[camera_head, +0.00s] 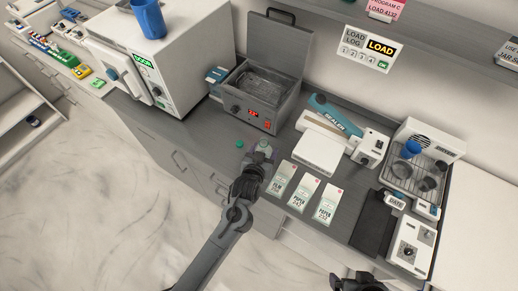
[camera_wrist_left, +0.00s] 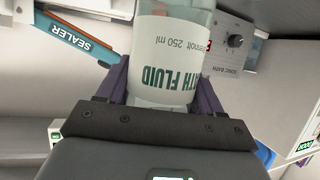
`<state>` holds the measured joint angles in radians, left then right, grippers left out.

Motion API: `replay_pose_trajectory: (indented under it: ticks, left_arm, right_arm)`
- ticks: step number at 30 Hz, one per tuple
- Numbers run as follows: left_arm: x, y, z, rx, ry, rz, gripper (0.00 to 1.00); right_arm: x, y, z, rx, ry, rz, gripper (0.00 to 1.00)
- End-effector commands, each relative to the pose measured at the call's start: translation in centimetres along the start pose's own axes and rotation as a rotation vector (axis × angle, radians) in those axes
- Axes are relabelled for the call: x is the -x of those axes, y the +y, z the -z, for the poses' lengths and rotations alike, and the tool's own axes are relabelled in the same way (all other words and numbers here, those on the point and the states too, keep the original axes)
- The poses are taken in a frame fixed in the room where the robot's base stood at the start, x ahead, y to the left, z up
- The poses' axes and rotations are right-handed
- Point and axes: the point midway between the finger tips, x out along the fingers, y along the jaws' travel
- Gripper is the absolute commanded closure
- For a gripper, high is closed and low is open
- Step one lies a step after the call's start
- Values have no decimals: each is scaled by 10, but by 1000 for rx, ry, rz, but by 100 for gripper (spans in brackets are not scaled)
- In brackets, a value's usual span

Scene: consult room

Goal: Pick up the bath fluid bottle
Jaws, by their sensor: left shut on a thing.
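The bath fluid bottle (camera_head: 265,148) is a clear bottle at the counter's front edge, mostly hidden behind my left gripper (camera_head: 257,163) in the head view. In the left wrist view the bottle (camera_wrist_left: 172,38) has a white label with green "BATH FLUID" lettering, and it appears upside down there. The purple fingers of my left gripper (camera_wrist_left: 162,88) are shut on its two sides. I cannot tell whether its base touches the counter. My right gripper (camera_head: 358,284) shows only in part at the bottom edge of the head view; its fingers are unclear.
A small green cap (camera_head: 239,143) lies left of the bottle. The sonic bath (camera_head: 258,112) stands behind, with its lid up. Printed pouches (camera_head: 303,193) lie to the right, before the sealer (camera_head: 318,153). A white autoclave (camera_head: 180,60) stands at left.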

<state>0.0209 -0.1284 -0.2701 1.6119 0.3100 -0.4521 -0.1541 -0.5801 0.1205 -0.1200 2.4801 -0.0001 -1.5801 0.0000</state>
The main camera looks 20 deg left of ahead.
Motion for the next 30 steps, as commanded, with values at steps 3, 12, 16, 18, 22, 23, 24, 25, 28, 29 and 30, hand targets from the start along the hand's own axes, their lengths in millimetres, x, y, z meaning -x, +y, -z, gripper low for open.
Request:
replay_pose_trajectory:
  ticks: [3,12,16,18,22,23,24,25,28,29,30]
  left_arm:
    - [6,9,5,2,3,-1,71]
    - [19,25,11,1,2,-1,71]
    - [22,30,13,1,2,-1,71]
    - [24,31,14,1,2,-1,71]
    - [26,34,15,1,2,0,71]
    - [26,34,15,1,2,0,71]
    - [27,35,16,1,2,0,71]
    - [27,35,16,0,2,0,71]
    - [28,36,16,0,2,0,71]
    - [28,36,16,0,2,-1,71]
    - [28,36,16,0,2,-1,71]
  right_arm:
    - [-1,1,0,4,-1,-3,5]
    - [-2,1,-1,5,-1,-4,5]
    - [-2,1,-1,3,0,-2,5]
    - [-2,0,-1,2,0,-2,5]
    - [-2,0,-1,-1,0,1,5]
    - [-2,0,-1,-2,0,1,5]
    - [-2,-1,-1,-2,0,2,5]
    - [-2,-1,0,-3,0,2,5]
    - [-2,-1,0,-5,1,4,5]
    - [-2,-1,0,-5,1,4,5]
    - [-2,-1,0,-5,1,4,5]
